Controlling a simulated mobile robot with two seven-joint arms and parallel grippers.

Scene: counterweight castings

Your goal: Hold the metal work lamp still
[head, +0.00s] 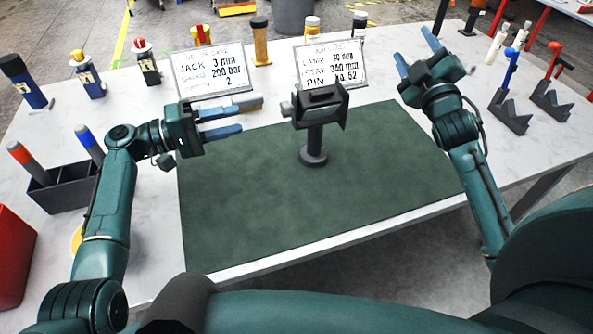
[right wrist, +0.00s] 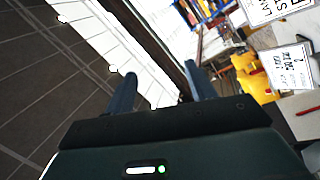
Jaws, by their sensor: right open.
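The metal work lamp (head: 314,146) is dark grey and stands upright on the green mat (head: 330,205), its boxy head on a short post with a round base. My left gripper (head: 248,118) is left of the lamp head, apart from it. Its two blue fingers are spread and nothing shows between them. My right gripper (head: 416,47) is right of the lamp and raised, pointing away from it with fingers apart. In the right wrist view its two fingers (right wrist: 157,85) are open and empty, with the lamp out of sight.
Two printed cards (head: 217,72) (head: 331,64) stand behind the mat. Bottles and tools line the table's back edge. A dark holder (head: 72,187) with two markers and a red bin (head: 14,255) are at left. Dark stands with coloured handles (head: 510,108) are at right. The mat's front is clear.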

